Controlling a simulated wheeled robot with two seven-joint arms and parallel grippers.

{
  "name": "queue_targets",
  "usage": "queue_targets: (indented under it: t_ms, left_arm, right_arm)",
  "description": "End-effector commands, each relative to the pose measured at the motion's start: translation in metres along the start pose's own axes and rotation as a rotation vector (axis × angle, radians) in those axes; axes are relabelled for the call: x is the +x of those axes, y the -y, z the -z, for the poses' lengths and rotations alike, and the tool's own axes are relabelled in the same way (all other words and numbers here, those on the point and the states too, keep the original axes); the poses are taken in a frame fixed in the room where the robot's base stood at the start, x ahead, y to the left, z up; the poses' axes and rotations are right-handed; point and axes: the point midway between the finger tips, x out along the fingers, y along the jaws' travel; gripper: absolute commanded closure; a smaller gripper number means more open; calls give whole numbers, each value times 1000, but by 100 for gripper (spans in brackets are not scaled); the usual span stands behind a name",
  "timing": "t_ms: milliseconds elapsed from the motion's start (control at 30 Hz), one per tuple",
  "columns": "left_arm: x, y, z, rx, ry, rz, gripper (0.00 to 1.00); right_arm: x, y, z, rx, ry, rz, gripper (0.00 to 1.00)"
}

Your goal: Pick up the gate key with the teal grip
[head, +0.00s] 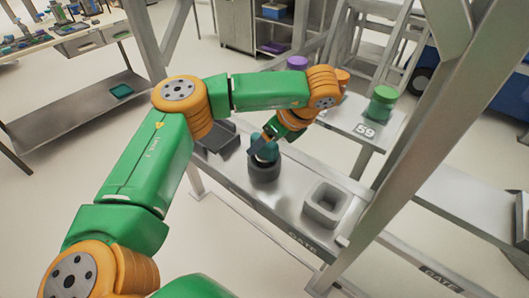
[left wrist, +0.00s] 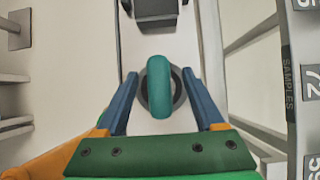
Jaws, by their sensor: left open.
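The gate key's teal grip (head: 266,151) stands up from a dark round holder (head: 264,172) on a narrow grey shelf. In the left wrist view the teal grip (left wrist: 160,88) is a rounded upright bar, with the dark ring of the holder (left wrist: 178,90) around it. My left gripper (head: 262,146) is at the grip from above. In the left wrist view its two blue fingers (left wrist: 160,76) are open, one on each side of the grip, with a visible gap on both sides. In the head view the gripper partly hides the grip. My right gripper is not in view.
A grey block with a square opening (head: 325,206) stands right of the holder. A dark tray-like box (head: 219,139) lies left of it. A green-lidded jar (head: 381,104) is on a shelf behind. Slanted metal frame posts (head: 398,132) rise at the right.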

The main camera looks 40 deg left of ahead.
Motion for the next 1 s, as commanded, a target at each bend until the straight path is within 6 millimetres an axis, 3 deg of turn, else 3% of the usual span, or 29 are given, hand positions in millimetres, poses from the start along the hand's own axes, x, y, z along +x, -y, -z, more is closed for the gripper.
queue_targets:
  t_ms: [100, 300, 367, 1000]
  left_arm:
    - [0, 0, 0, 0, 0, 1, 33]
    - [0, 0, 0, 1, 0, 1, 87]
    - [0, 0, 0, 1, 0, 1, 100]
    - [0, 0, 1, 1, -1, 1, 100]
  right_arm:
    - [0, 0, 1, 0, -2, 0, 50]
    - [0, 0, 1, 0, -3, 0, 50]
    - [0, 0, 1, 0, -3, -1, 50]
    - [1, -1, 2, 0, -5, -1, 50]
